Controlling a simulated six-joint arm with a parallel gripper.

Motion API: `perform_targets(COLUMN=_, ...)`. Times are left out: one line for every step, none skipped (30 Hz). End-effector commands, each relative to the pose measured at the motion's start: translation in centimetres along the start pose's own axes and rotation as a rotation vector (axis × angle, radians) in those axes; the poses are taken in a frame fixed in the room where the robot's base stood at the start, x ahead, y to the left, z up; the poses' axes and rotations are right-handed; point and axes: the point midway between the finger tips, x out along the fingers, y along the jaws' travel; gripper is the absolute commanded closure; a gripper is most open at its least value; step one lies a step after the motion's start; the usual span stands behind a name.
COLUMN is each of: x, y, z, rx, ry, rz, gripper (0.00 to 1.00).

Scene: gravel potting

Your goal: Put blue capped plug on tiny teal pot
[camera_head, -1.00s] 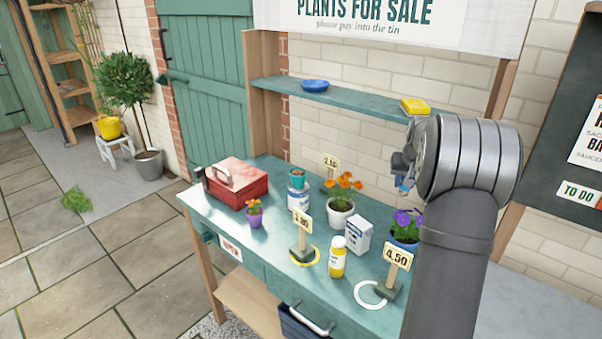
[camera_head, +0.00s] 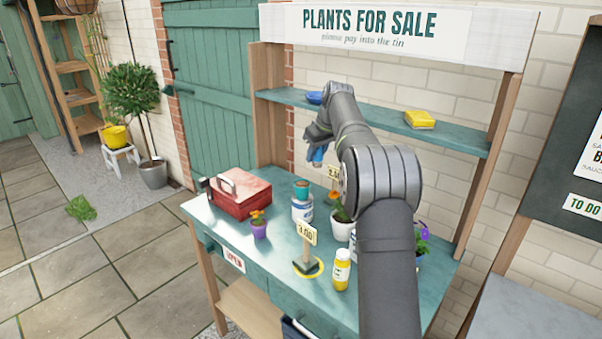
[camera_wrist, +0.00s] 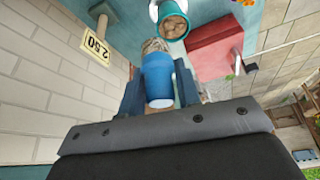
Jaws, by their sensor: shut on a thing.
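My gripper (camera_head: 318,144) is shut on the blue capped plug (camera_head: 318,155), above the bench. In the wrist view the plug (camera_wrist: 158,75) sits between both fingers, its blue part towards me and a rough grey-brown end pointing away. The tiny teal pot (camera_head: 302,188) stands upright on a white and blue tin. In the wrist view the pot (camera_wrist: 172,28) shows brown fill at its mouth, just beyond the plug's rough end. The plug is apart from the pot in the head view, higher and slightly right.
A red box (camera_head: 237,193) stands left of the pot, with a purple pot (camera_head: 259,229) in front. A price sign (camera_head: 334,178) stands close behind. Another sign (camera_head: 306,245) and a yellow bottle (camera_head: 341,270) stand nearer the front. The shelf (camera_head: 380,118) is above.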

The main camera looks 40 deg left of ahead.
Motion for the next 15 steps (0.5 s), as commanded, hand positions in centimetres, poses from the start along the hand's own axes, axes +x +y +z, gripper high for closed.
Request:
perform_targets(x=1.2, y=-0.7, z=-0.7, rx=-0.003, ry=-0.002, rz=-0.002, gripper=0.91)
perform_targets(x=1.7, y=-1.0, z=-1.0, rx=-0.002, ry=-0.002, rz=-0.001, gripper=0.91)
perform_targets(x=2.4, y=-1.4, z=-1.5, rx=-0.002, ry=-0.001, rz=-0.001, gripper=0.91)
perform_targets(x=2.9, y=-1.6, z=-1.8, rx=-0.002, ry=-0.001, rz=-0.001, gripper=0.91)
perform_targets(x=3.3, y=-1.9, z=-2.0, rx=-0.001, ry=-0.001, rz=-0.001, gripper=0.91)
perform_targets(x=3.8, y=-2.1, z=-2.4, rx=0.0, ry=-0.001, rz=-0.001, gripper=0.91)
perform_targets(x=4.0, y=-2.3, z=-2.5, rx=0.0, ry=0.0, rz=-0.001, gripper=0.91)
perform_targets(x=4.3, y=-2.4, z=-2.7, rx=0.0, ry=0.0, rz=0.0, gripper=0.91)
perform_targets(x=4.5, y=-2.5, z=-2.9, rx=0.001, ry=0.001, rz=0.0, gripper=0.91)
perform_targets(x=4.6, y=-2.6, z=-2.9, rx=0.001, ry=0.001, rz=0.0, gripper=0.91)
perform_targets(x=4.7, y=-2.6, z=-3.0, rx=0.001, ry=0.001, rz=0.001, gripper=0.91)
perform_targets(x=4.9, y=-2.6, z=-2.9, rx=0.002, ry=0.001, rz=0.001, gripper=0.91)
perform_targets(x=5.1, y=-2.6, z=-2.9, rx=0.002, ry=0.0, rz=0.001, gripper=0.91)
perform_targets(x=5.3, y=-2.6, z=-2.7, rx=0.002, ry=0.0, rz=0.0, gripper=0.91)
perform_targets(x=5.8, y=-2.6, z=-2.5, rx=0.003, ry=-0.002, rz=0.0, gripper=0.91)
